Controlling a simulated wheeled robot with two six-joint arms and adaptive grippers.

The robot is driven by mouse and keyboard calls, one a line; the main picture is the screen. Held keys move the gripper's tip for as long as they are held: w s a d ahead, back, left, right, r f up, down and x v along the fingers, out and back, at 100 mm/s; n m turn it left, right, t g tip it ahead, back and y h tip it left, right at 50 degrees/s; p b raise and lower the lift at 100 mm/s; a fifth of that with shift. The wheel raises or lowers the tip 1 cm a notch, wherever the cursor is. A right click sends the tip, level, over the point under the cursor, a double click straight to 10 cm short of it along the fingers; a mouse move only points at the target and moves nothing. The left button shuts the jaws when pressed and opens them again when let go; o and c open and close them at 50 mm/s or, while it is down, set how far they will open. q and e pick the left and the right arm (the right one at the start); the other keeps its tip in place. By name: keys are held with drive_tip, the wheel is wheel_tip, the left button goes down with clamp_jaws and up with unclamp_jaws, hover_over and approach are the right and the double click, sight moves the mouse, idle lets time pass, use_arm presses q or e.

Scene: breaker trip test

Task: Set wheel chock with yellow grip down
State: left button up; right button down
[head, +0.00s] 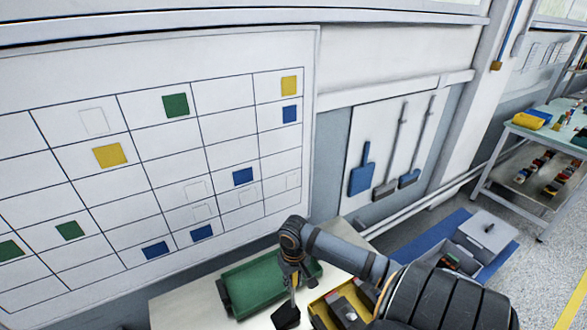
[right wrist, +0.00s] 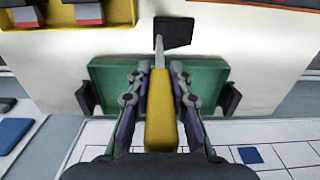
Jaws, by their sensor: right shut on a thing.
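The wheel chock is a dark block (head: 286,316) on a thin rod with a yellow grip (right wrist: 160,110). My right gripper (head: 292,278) is shut on the yellow grip, with a finger on each side of it in the right wrist view (right wrist: 160,90). The dark block (right wrist: 173,32) hangs at the rod's far end, over the pale table top (head: 185,308) in front of the green tray. I cannot tell whether the block touches the table. My left gripper is not in view.
A green tray (head: 252,288) with dark end handles lies just behind the gripper. A yellow bin (head: 318,309) with dark and red items stands close on the right. A gridded wall board (head: 225,130) rises behind the table. Bare table top shows left of the tray.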

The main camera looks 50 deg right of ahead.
drive_tip(key=shift+w+f, duration=0.1)
drive_tip(key=c, duration=1.2)
unclamp_jaws()
wheel_tip(320, 180, up, 12)
drive_tip(key=shift+d+f+p, duration=0.1)
drive_tip(key=shift+f+p, duration=0.1)
drive_tip(key=shift+p, duration=0.65)
drive_tip(key=shift+r, duration=0.35)
drive_tip(key=shift+o, duration=0.4)
